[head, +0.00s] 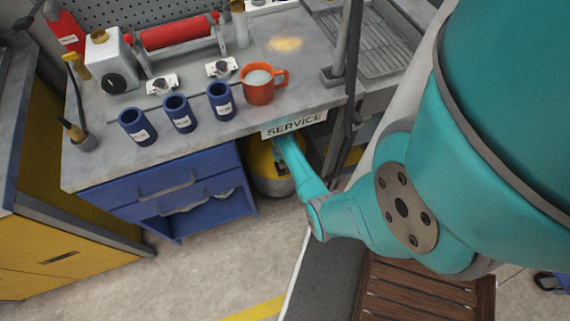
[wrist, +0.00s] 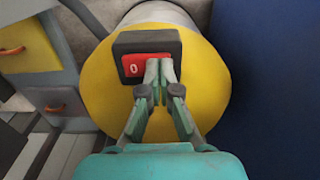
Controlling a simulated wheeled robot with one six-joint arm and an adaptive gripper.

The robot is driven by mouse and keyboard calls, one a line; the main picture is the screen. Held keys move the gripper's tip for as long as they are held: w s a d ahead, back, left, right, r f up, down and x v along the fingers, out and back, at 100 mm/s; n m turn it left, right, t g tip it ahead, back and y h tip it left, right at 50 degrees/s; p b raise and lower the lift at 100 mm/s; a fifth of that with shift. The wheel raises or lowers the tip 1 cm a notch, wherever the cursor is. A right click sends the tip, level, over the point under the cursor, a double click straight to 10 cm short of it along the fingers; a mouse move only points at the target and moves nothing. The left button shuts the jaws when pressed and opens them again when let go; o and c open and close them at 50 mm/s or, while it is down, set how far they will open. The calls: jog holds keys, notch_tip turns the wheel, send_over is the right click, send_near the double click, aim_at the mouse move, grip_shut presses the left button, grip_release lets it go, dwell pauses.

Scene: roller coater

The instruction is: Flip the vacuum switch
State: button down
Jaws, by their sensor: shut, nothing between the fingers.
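The vacuum switch is a red rocker (wrist: 133,65) in a dark square housing (wrist: 146,43). It sits on the round yellow end of the vacuum (wrist: 206,80) in the wrist view. A white "0" shows on the rocker's left part. My gripper (wrist: 160,64) is shut and empty, its fingertips over the right part of the rocker and hiding it. They look at or very near its surface; I cannot tell whether they touch. In the head view, the yellow vacuum (head: 268,172) stands under the bench, partly hidden by my arm. The switch and fingertips are hidden there.
The grey bench (head: 100,170) overhangs the vacuum, with a "SERVICE" sign (head: 294,123) on its edge. Blue drawers (head: 165,190) stand left of the vacuum in the head view. An orange mug (head: 260,92) and blue cups (head: 178,113) are on top. Floor in front is open.

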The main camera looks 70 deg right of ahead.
jog(key=shift+r, duration=3.45)
jog(key=shift+a, duration=0.1)
